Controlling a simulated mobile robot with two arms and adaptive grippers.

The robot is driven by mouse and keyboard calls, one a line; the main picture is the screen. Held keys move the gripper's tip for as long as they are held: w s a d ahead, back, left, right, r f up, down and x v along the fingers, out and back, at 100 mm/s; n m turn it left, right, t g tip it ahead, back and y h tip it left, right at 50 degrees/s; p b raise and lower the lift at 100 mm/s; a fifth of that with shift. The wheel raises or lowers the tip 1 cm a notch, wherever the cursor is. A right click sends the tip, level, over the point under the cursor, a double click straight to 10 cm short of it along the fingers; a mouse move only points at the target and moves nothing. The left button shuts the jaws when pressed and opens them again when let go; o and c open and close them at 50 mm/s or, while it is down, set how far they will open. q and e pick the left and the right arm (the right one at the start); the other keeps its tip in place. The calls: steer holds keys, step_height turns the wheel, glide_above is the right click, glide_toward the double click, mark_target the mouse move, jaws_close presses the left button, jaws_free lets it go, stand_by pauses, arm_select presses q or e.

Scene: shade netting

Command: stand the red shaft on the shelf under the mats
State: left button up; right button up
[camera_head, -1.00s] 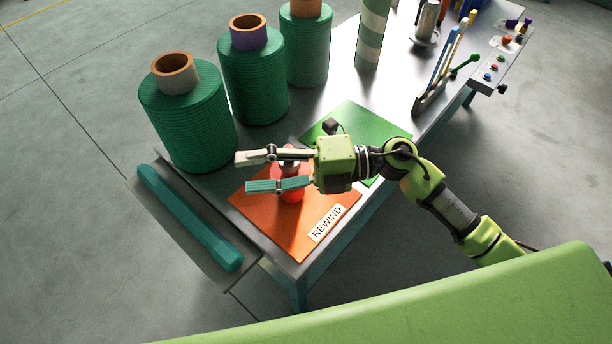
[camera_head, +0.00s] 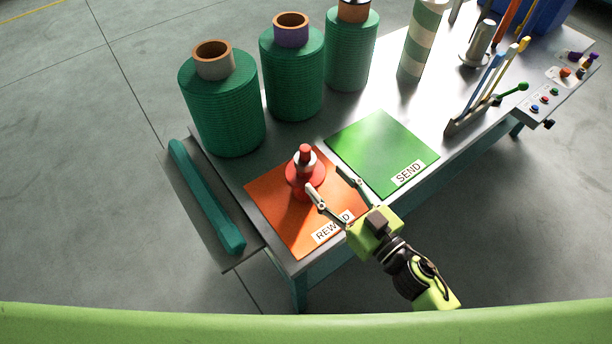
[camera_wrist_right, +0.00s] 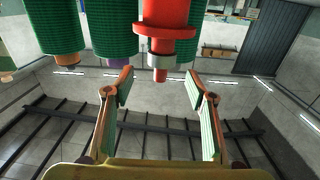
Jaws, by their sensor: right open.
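The red shaft (camera_head: 305,170) stands upright on the orange REWIND mat (camera_head: 274,209), with a wide red collar, a pale ring and a red top. My right gripper (camera_head: 325,181) is open and empty above the front of this mat, its fingers pointing at the shaft from the near side. In the right wrist view the shaft (camera_wrist_right: 167,30) appears beyond the open fingertips (camera_wrist_right: 158,82), clear of them. The green SEND mat (camera_head: 378,150) lies to the right. A shelf under the mats cannot be made out below the tabletop. My left gripper is not in view.
Several green netting rolls (camera_head: 222,110) stand along the back of the table. A teal bar (camera_head: 205,195) lies on the left side ledge. A tool rack (camera_head: 462,122) and a button panel (camera_head: 550,95) are at the right. The SEND mat is bare.

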mark_target(311, 167)
steer(key=x, duration=0.9)
steer(key=shift+s+a+f+p, duration=0.1)
steer(key=shift+f+p, duration=0.15)
steer(key=shift+p, duration=0.15)
steer(key=shift+c, duration=0.4)
jaws_close()
steer(key=shift+r, duration=0.15)
